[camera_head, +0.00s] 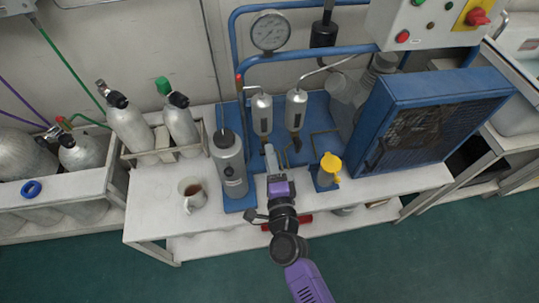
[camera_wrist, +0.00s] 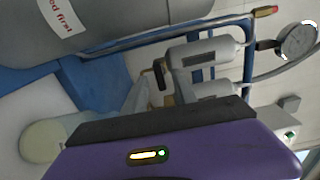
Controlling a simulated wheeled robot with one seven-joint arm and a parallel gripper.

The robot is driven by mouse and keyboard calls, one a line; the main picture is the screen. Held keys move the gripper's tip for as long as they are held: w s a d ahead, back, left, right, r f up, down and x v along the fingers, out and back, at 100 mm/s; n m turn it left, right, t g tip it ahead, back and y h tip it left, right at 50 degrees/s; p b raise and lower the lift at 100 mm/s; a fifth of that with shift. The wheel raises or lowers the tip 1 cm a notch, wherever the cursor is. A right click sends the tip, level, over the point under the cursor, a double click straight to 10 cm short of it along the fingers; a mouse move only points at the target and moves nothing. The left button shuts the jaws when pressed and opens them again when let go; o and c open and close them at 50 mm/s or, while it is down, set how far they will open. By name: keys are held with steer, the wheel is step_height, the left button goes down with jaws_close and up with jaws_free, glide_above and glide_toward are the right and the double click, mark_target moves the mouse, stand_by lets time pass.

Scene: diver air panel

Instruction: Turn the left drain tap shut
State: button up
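Two silver filter cylinders hang side by side on the blue panel. The left one (camera_head: 262,114) also shows in the wrist view (camera_wrist: 205,52), with a small dark and brass tap (camera_wrist: 160,76) at its lower end. In the head view the left tap is mostly hidden behind my gripper. The right filter (camera_head: 296,108) has a dark tap (camera_head: 297,142) below it. My gripper (camera_head: 270,153) is just below and in front of the left filter. In the wrist view a pale finger (camera_wrist: 137,98) lies close to the tap; contact and the gap between the fingers cannot be made out.
A grey canister (camera_head: 229,165) stands close left of my gripper, and a yellow-topped part (camera_head: 329,168) stands to the right. A mug (camera_head: 192,193) sits on the white bench (camera_head: 160,222). A blue caged unit (camera_head: 435,120) fills the right. A pressure gauge (camera_head: 270,31) is above.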

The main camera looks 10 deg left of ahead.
steer(key=v, duration=0.7)
stand_by(0.5)
steer(key=s+d+r+n+g+h+p, duration=0.1)
steer(key=s+d+r+n, duration=0.4)
steer(key=s, duration=0.5)
steer(key=s+d+r+n+h+p, duration=0.1)
steer(key=s+d+r+n+h, duration=0.1)
steer(key=s+d+r+n, duration=0.3)
steer(key=s+d+r+n+g+h+p, duration=0.1)
steer(key=s+d+r+n, duration=0.4)
steer(key=s+d, duration=0.7)
steer(key=s+r+h+p, duration=0.1)
steer(key=s, duration=0.3)
steer(key=shift+r+g, duration=0.3)
steer(key=shift+r, duration=0.05)
